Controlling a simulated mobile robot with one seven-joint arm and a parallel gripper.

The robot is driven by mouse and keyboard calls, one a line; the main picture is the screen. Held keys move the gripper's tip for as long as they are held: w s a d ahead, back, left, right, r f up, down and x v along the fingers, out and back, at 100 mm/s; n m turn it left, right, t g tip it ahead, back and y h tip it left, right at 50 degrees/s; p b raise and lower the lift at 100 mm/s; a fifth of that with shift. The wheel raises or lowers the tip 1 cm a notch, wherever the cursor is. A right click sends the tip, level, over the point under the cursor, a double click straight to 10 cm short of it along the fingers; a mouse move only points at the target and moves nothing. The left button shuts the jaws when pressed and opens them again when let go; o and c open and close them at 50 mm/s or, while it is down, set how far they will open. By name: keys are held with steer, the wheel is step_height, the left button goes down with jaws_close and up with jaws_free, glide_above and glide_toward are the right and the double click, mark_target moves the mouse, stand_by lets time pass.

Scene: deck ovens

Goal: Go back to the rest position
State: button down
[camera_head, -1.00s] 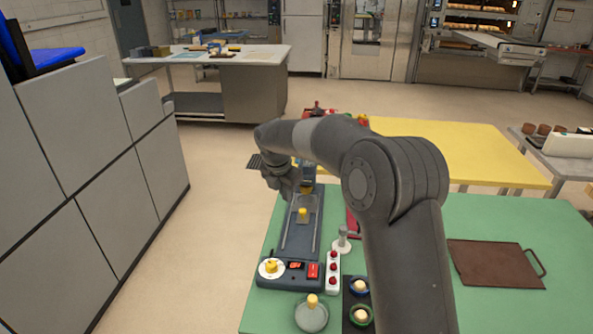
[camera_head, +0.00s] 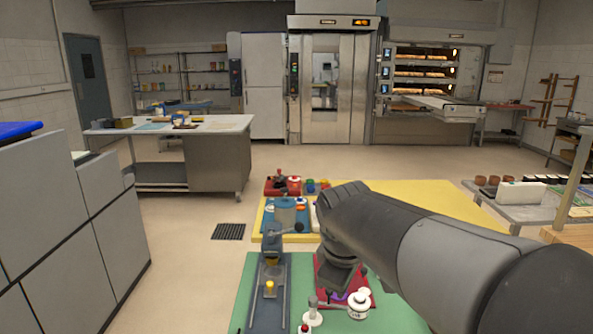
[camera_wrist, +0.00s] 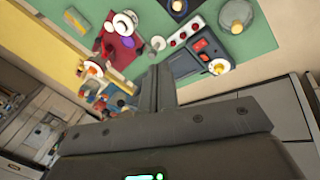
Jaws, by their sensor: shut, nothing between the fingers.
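My gripper (camera_wrist: 161,88) shows in the wrist view with its dark fingers together and nothing between them. It is in the air above the green-topped table (camera_head: 243,307). In the head view my arm reaches in from the lower right, with its end (camera_head: 338,275) pointing down in front of the red mat (camera_head: 326,262). A grey slide device (camera_head: 269,312) with a yellow knob stands left of my arm's end.
A yellow table (camera_head: 455,208) lies beyond, with a blue mat (camera_head: 275,222) and a red tray (camera_head: 283,187) on it. Grey cabinets (camera_head: 60,230) stand at the left, with open floor between. A deck oven (camera_head: 425,75) is at the back right.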

steer(key=s+d+f+m, duration=0.2)
steer(key=s+d+m, duration=0.1)
steer(key=s+m, duration=0.2)
steer(key=s+d+f+m+t+y, duration=0.1)
steer(key=s+d+m, duration=0.2)
steer(key=s+m, duration=0.3)
steer(key=s, duration=0.4)
steer(key=shift+s+d+f+m+t, duration=0.2)
steer(key=shift+s+f+m+t, duration=0.1)
steer(key=shift+f, duration=0.05)
steer(key=c, duration=2.1)
jaws_free()
steer(key=shift+c, duration=0.2)
